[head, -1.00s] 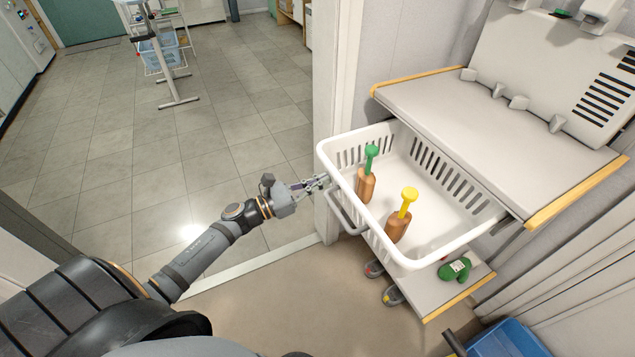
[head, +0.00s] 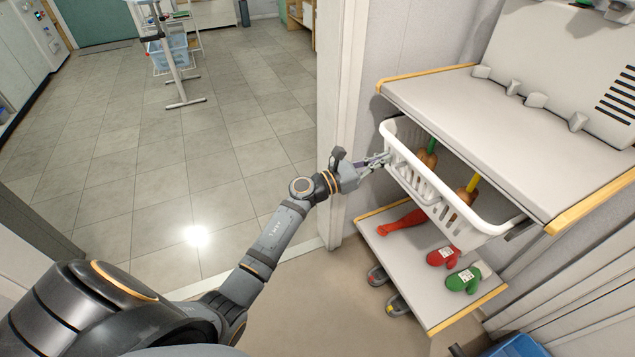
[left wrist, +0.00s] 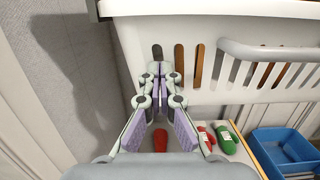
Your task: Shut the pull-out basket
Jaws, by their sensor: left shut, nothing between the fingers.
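The white pull-out basket (head: 436,190) sits under the cart's top shelf (head: 500,120), mostly slid in, with its front part still sticking out. It holds two brown items, one with a green handle (head: 428,155) and one with a yellow handle (head: 468,188). My left gripper (head: 384,160) is shut and empty at the left end of the basket's front. In the left wrist view its fingers (left wrist: 160,72) point at the slotted front wall (left wrist: 205,60), left of the bar handle (left wrist: 270,50). Touching cannot be told for sure. My right gripper is out of view.
The lower shelf (head: 440,290) carries a red item (head: 402,222), a red mitten-like item (head: 444,256) and a green one (head: 464,279). A blue bin (head: 520,346) stands at the lower right. A wall edge (head: 345,110) is just left of the cart. The tiled floor at left is open.

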